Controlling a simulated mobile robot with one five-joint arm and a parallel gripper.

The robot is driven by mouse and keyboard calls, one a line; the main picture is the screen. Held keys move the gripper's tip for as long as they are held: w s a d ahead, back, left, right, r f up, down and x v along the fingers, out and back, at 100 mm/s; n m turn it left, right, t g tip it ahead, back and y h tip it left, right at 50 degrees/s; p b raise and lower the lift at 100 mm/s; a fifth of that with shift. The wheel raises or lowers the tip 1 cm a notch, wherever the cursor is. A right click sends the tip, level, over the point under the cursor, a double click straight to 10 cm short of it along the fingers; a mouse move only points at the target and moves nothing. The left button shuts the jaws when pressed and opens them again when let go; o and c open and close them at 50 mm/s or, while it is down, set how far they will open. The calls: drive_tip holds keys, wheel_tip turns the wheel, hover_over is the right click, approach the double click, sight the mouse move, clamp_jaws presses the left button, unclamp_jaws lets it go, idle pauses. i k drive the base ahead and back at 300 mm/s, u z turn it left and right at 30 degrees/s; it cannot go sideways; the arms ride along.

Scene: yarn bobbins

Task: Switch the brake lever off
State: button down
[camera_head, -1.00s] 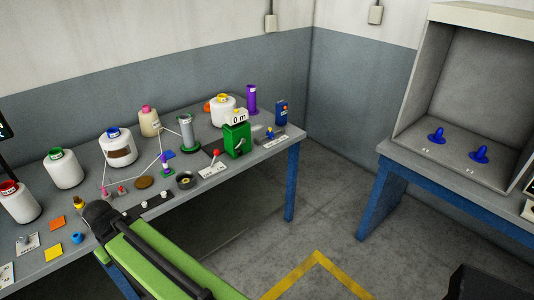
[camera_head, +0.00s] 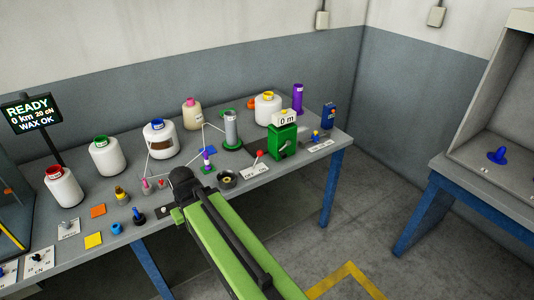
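A lever with a red ball knob (camera_head: 259,153) stands at a small white label plate (camera_head: 255,171), left of the green box; it looks like the brake lever. The plate's lettering is too small to read surely. My gripper (camera_head: 179,185) is at the dark end of my green arm, over the table's front part, left of the lever and clearly apart from it. Its fingers are not distinct, so I cannot tell if it is open or shut. The arm hides part of the table front.
The green box (camera_head: 283,142) with a crank stands right of the lever. A dark ring (camera_head: 228,179) lies between my gripper and the lever. A grey cylinder (camera_head: 232,130) and white bobbins (camera_head: 160,140) stand behind. A READY sign (camera_head: 31,114) stands at left.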

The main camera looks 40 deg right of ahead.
sight(259, 154)
drive_tip(key=i, duration=0.85)
drive_tip(key=u, duration=0.05)
